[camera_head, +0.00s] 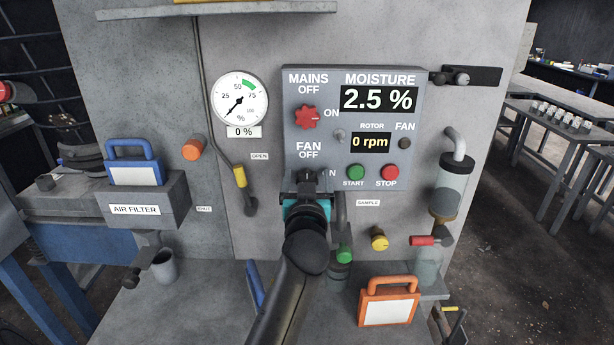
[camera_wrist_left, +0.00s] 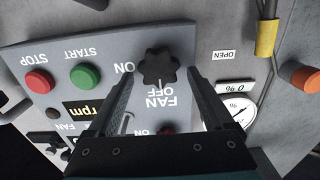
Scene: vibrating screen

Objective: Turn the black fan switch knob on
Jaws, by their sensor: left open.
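The black fan switch knob (camera_wrist_left: 158,68) is a lobed knob on the grey control panel (camera_head: 435,150), between the labels FAN OFF and ON. In the left wrist view, which is upside down, it lies between the fingertips of my open left gripper (camera_wrist_left: 161,76), with a visible gap on each side. My right gripper is not in view.
The red mains knob (camera_head: 306,116) is just above. The green start button (camera_head: 355,172) and red stop button (camera_head: 390,172) are to the right. A yellow-handled lever (camera_head: 241,177) is left of the gripper. An orange-framed panel (camera_head: 388,303) stands below right.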

